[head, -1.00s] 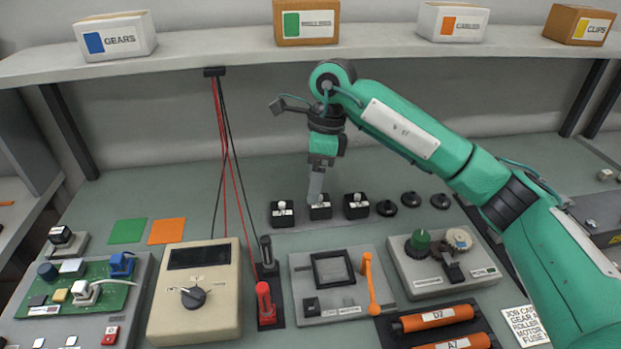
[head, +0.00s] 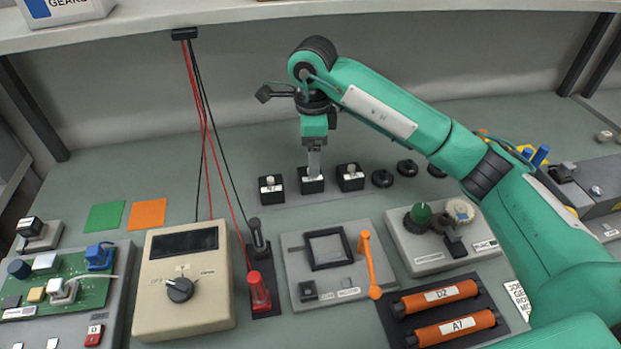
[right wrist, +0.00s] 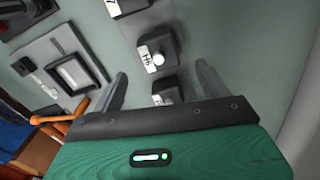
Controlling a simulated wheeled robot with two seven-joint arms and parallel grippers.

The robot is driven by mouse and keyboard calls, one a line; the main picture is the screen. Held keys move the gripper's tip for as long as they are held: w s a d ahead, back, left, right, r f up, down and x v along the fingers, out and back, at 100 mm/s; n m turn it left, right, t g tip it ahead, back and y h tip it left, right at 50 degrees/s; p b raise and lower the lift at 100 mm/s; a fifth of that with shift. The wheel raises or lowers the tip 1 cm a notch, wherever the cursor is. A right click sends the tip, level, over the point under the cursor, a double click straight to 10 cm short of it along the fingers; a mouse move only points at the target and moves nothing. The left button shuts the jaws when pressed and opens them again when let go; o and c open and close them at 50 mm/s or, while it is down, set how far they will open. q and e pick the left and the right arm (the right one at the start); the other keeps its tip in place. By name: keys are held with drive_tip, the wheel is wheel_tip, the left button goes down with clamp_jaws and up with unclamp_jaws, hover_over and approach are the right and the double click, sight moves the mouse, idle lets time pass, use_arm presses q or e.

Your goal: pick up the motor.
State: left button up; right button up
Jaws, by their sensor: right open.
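Three small black blocks with pale knobs on top and white labels stand in a row, and they look like the motors: a left block (head: 271,190), a middle block (head: 312,185) and a right block (head: 350,183). My right gripper (head: 314,168) points down at the middle block in the head view. In the right wrist view its fingers (right wrist: 161,84) are open and apart, with one block (right wrist: 166,91) between them, partly hidden by the gripper body. Another block (right wrist: 157,52) lies beyond. Whether the fingers touch the block cannot be told. My left gripper is not in view.
Black round caps (head: 382,178) sit right of the blocks. In front are a beige meter (head: 185,310), a grey fixture with an orange lever (head: 368,265), a knob panel (head: 425,258) and orange rollers (head: 440,297). Red and black cables (head: 203,120) hang at left.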

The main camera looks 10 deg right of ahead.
sight(307, 186)
drive_tip(key=shift+f, duration=0.3)
wheel_tip(307, 186, down, 5)
drive_tip(key=shift+a+r+p, duration=0.1)
drive_tip(key=shift+a+p, duration=0.05)
drive_tip(key=shift+p, duration=0.2)
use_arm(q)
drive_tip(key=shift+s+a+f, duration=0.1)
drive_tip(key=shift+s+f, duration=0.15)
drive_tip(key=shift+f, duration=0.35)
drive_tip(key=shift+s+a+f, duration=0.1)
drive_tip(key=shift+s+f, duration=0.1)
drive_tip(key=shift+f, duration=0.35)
use_arm(e)
drive_tip(key=c, duration=1.1)
